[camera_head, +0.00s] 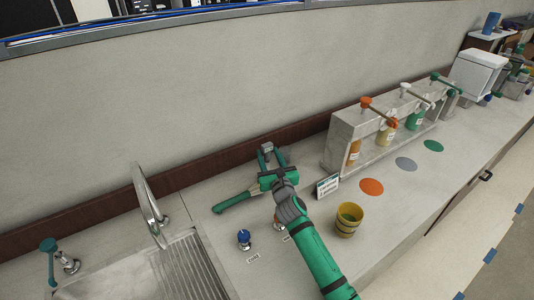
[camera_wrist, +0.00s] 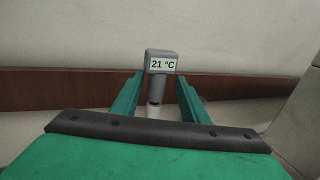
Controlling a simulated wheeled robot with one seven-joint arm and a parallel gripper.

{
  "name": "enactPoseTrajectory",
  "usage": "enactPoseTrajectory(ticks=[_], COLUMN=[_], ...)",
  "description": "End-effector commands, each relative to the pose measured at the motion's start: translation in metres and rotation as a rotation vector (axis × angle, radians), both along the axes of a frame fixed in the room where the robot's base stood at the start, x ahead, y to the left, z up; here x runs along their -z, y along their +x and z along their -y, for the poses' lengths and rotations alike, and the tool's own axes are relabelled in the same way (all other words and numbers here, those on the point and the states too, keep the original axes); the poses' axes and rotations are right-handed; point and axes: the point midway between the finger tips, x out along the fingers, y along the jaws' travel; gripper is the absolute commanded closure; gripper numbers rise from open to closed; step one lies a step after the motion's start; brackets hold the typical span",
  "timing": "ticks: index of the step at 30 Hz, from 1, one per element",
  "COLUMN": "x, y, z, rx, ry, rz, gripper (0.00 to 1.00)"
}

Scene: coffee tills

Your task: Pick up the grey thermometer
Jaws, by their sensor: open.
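The grey thermometer (camera_wrist: 161,56) has a display reading "21 °C". In the wrist view it stands upright between my two green fingers, near the wall's brown skirting. Its lower part shows between the fingers, and whether they touch it cannot be told. In the head view its grey head (camera_head: 267,147) shows just beyond my fingertips, at the back of the counter. My gripper (camera_head: 272,160) is open, with a finger on each side of the thermometer; it also shows in the wrist view (camera_wrist: 158,92).
A green-handled tool (camera_head: 233,202) lies left of my gripper. A small sign (camera_head: 327,186), a yellow cup (camera_head: 348,219) and a syrup pump stand (camera_head: 345,150) are to the right. A blue-topped knob (camera_head: 244,238) and a sink with a tap (camera_head: 147,200) are to the left.

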Motion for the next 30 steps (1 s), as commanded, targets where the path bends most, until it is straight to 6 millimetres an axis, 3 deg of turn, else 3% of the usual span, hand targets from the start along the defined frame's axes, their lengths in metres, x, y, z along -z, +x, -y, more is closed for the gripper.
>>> enactPoseTrajectory(ticks=[10,21,22,27,30], x=[0.002,0.001,0.001,0.001,0.001], y=[0.034,0.040,0.040,0.040,0.040], z=[-0.016,-0.016,-0.016,-0.016,-0.015], rx=[-0.002,0.000,0.000,0.000,0.001], ry=[0.000,0.001,0.001,0.001,0.001], rz=[0.000,0.000,0.000,0.000,0.000], gripper=[0.60,0.60,0.62,1.00,1.00])
